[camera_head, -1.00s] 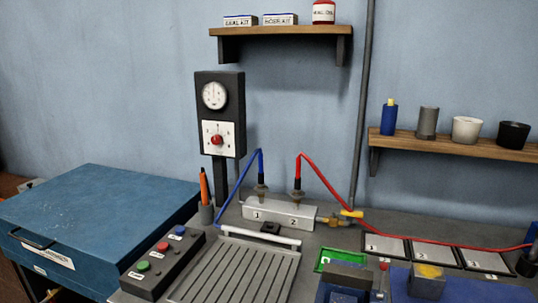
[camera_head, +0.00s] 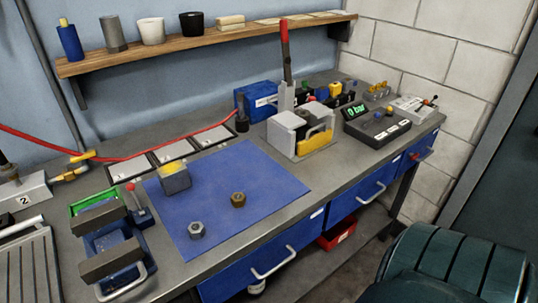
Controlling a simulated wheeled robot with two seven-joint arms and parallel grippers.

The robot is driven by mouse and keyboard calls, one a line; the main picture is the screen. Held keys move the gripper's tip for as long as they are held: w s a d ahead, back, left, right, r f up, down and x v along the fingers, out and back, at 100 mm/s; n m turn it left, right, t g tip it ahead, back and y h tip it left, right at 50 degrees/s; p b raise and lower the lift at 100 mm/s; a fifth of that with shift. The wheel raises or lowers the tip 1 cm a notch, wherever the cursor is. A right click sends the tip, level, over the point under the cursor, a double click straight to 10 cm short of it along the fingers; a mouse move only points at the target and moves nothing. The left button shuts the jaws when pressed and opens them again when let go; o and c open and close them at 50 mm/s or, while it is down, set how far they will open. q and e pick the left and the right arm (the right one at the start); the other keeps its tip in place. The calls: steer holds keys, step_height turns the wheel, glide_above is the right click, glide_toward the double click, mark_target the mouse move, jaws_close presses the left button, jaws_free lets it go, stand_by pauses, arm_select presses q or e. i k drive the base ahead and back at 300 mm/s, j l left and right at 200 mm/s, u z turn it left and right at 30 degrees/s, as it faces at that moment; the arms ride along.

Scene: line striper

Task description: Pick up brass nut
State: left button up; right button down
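The brass nut (camera_head: 238,200) is a small brownish hex nut lying on the blue mat (camera_head: 268,181), right of the mat's middle. A silver-grey hex nut (camera_head: 197,230) lies on the mat to its lower left, apart from it. A grey block with a yellow top (camera_head: 175,178) stands near the mat's left back part. Neither of my grippers is in view.
A blue vise with grey jaws (camera_head: 110,240) stands left of the mat. A lever press (camera_head: 300,130) and a "0 bar" control box (camera_head: 376,127) stand behind right. Drawer handles (camera_head: 274,263) jut from the bench front. A dark green rounded object (camera_head: 450,265) is at lower right.

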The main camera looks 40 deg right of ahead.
mark_target(238, 200)
steer(key=z, duration=1.15)
